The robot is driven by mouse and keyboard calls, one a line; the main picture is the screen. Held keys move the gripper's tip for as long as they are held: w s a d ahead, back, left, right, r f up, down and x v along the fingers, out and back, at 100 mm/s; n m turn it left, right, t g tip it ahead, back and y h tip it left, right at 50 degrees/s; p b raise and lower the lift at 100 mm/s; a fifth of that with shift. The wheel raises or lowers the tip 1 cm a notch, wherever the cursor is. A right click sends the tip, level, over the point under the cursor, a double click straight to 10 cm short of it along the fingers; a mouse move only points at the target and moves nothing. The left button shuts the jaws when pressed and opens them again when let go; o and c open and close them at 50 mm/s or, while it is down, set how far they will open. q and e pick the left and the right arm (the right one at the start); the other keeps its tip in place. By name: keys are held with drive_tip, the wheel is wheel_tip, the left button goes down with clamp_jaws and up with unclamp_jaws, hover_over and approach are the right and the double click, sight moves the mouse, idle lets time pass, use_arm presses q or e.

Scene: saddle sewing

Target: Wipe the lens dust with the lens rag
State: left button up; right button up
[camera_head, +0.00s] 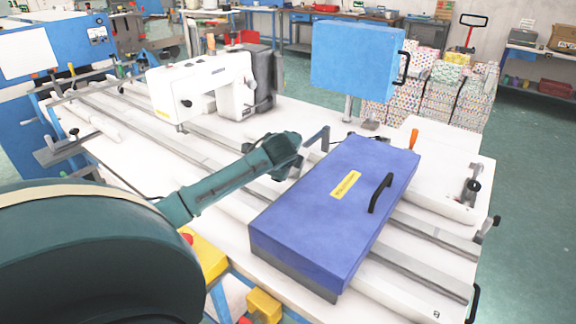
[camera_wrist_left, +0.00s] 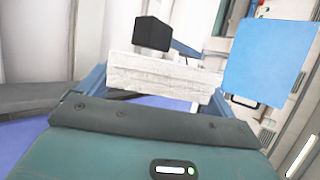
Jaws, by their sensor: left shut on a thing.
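My left gripper (camera_head: 300,152) reaches in from the left over the white table, beside the far-left edge of the blue case. In the left wrist view my left gripper (camera_wrist_left: 158,86) is shut on a pale, rough-textured block-like thing, which looks like the lens rag (camera_wrist_left: 165,76). A small black box (camera_wrist_left: 152,33) shows just beyond the rag; I cannot tell whether it is the lens or whether the rag touches it. No dust can be made out. My right gripper is not in view.
The blue case (camera_head: 318,222) with a black handle lies on the table rails. A blue panel (camera_head: 357,58) on a post stands behind. A white sewing machine (camera_head: 215,88) stands at the back left. An orange-handled tool (camera_head: 414,138) is at the right.

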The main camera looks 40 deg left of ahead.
use_arm(q)
drive_tip(key=shift+r, duration=5.55)
